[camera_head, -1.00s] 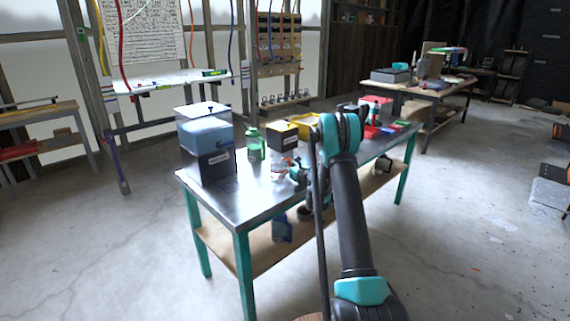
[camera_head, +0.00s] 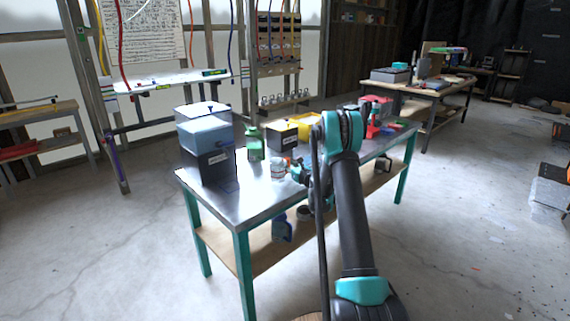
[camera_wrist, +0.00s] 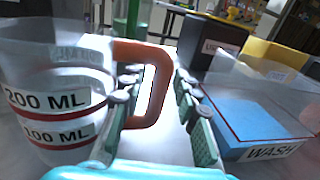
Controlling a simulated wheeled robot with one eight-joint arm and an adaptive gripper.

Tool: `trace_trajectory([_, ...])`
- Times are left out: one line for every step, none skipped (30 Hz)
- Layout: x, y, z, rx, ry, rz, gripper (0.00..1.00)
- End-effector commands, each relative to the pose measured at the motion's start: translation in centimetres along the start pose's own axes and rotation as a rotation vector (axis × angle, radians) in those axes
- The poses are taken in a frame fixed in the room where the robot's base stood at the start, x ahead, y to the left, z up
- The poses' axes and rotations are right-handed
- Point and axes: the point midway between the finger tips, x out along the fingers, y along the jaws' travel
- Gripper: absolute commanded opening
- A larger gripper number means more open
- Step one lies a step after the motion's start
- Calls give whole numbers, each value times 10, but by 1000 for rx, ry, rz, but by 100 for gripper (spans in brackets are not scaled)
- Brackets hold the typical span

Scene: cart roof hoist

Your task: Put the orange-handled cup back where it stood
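The fingers are apart: the left one is by the handle's loop near the cup wall, the right one is beyond the handle's outer bar with a gap. In the head view the cup (camera_head: 278,168) is small on the steel bench (camera_head: 250,200), just left of my gripper (camera_head: 299,171). Whether a finger touches the handle is unclear.
A clear tray with a blue bottom, labelled WASH (camera_wrist: 270,152), is close to the right finger. A dark box (camera_wrist: 210,48) and a yellow bin (camera_wrist: 275,58) stand behind. A green bottle (camera_head: 254,144) and a large dark-based container (camera_head: 208,165) stand left on the bench.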

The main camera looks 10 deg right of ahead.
Motion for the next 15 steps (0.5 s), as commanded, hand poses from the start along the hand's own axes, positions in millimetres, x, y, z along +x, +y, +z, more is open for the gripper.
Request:
trace_trajectory([-10,0,1,0,0,-1,31])
trace_trajectory([-16,0,0,0,0,0,31])
trace_trajectory([-25,0,0,0,0,-1,31])
trace_trajectory([-32,-1,0,0,0,-2,31])
trace_trajectory([-38,-1,0,0,0,-2,31])
trace_trajectory([-46,-1,0,0,0,-2,31])
trace_trajectory([-53,0,0,0,0,-1,31])
trace_trajectory([-58,0,0,0,0,-1,31])
trace_trajectory([-66,-1,0,0,0,-2,31])
trace_trajectory([-72,-1,0,0,0,-2,31])
trace_trajectory([-76,-1,0,0,0,-2,31])
trace_trajectory([-82,0,0,0,0,-1,31])
trace_trajectory([-86,0,0,0,0,0,31])
trace_trajectory([-90,0,0,0,0,0,31])
trace_trajectory([-94,0,0,0,0,0,31])
